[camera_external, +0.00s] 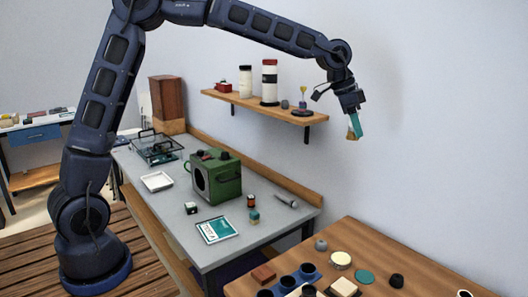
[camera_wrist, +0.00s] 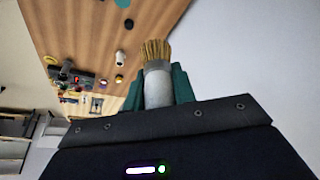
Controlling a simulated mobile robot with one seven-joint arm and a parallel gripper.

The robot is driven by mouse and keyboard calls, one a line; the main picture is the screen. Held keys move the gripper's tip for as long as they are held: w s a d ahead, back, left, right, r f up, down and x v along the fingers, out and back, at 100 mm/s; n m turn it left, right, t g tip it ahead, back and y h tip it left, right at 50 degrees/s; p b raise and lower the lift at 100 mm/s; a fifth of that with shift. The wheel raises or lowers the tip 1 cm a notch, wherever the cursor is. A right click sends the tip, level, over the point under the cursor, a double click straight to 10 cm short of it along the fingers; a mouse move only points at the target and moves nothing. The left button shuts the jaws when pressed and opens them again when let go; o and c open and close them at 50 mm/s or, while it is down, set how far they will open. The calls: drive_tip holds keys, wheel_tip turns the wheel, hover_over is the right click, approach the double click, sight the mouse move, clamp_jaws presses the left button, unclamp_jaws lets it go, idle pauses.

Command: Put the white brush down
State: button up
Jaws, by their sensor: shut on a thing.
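My gripper (camera_external: 355,123) is held high in the air near the wall, to the right of the shelf and above the wooden table. It is shut on the white brush (camera_external: 350,134), whose tan bristles point down. In the wrist view the brush (camera_wrist: 157,88) has a pale, whitish handle between the teal fingers, and its bristles stick out beyond the fingertips. The far end of the handle is hidden by the gripper. The brush touches no surface.
The wooden table (camera_external: 372,235) below holds dark cups, a round tan lid, a teal disc (camera_external: 364,276) and small blocks. The grey bench (camera_external: 270,228) carries a green box (camera_external: 226,178), a white tray (camera_external: 157,181) and small items. A wall shelf (camera_external: 285,112) holds canisters.

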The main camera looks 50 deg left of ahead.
drive_tip(key=s+a+r+n+t+y, duration=0.1)
drive_tip(key=s+a+n, duration=0.1)
drive_tip(key=a, duration=1.9)
drive_tip(key=s+a+r+n, duration=0.1)
drive_tip(key=s+a+r, duration=0.15)
drive_tip(key=a, duration=1.85)
drive_tip(key=s+a+f+n+y, duration=0.1)
drive_tip(key=s+a+f+n, duration=0.1)
drive_tip(key=s+a, duration=1.2)
drive_tip(key=s+a+f+n+y, duration=0.1)
drive_tip(key=s+a+f+n, duration=0.2)
drive_tip(key=s+a, duration=1.1)
drive_tip(key=shift+a+t, duration=0.3)
drive_tip(key=shift+a, duration=0.7)
wheel_tip(320, 180, down, 42)
drive_tip(key=shift+f, duration=0.1)
